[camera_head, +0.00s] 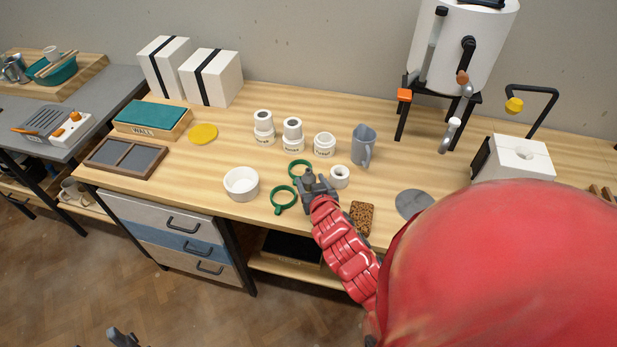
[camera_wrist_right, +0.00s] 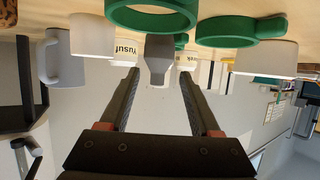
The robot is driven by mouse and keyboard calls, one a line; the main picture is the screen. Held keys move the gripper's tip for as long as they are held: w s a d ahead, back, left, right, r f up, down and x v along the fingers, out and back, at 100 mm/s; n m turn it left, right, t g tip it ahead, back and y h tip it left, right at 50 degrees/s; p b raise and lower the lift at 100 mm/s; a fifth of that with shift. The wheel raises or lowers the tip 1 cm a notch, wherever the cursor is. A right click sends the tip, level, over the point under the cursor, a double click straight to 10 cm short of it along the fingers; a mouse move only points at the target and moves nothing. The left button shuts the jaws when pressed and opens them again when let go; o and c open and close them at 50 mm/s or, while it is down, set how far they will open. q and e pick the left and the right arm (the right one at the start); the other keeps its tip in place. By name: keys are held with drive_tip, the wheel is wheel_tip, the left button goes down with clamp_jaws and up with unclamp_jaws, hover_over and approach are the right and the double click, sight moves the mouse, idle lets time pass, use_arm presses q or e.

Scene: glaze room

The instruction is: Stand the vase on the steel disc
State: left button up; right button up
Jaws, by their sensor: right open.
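A grey, bottle-shaped thing, which looks like the vase (camera_wrist_right: 160,58), shows upside down in the right wrist view, in line with the gap between my right fingers. In the head view my right gripper (camera_head: 316,183) mostly hides it. The right gripper (camera_wrist_right: 157,75) is open, with nothing clamped; I cannot tell whether the fingertips reach around the vase. The steel disc (camera_head: 413,203) lies flat and bare on the table, right of the gripper. A dark grey part of my left gripper (camera_head: 122,338) shows at the bottom edge of the head view; its jaws are unclear.
Green rings with handles (camera_head: 284,199) lie close to the gripper. A white bowl (camera_head: 241,184), a small white pot (camera_head: 340,177), a grey jug (camera_head: 364,146) and labelled pots (camera_head: 293,138) stand around. A speckled brown block (camera_head: 361,217) lies between gripper and disc.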

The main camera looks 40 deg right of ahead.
sight(307, 170)
drive_tip(key=shift+x, duration=0.8)
drive_tip(key=shift+w+d+p, duration=0.15)
drive_tip(key=shift+w+p, duration=0.15)
drive_tip(key=shift+w, duration=0.05)
drive_tip(key=p+x, duration=0.1)
drive_tip(key=x, duration=0.2)
drive_tip(key=shift+w+d, duration=0.3)
drive_tip(key=shift+w, duration=0.05)
drive_tip(key=shift+w+d+f, duration=0.1)
drive_tip(key=shift+w+f, duration=0.1)
drive_tip(key=shift+w, duration=0.15)
clamp_jaws()
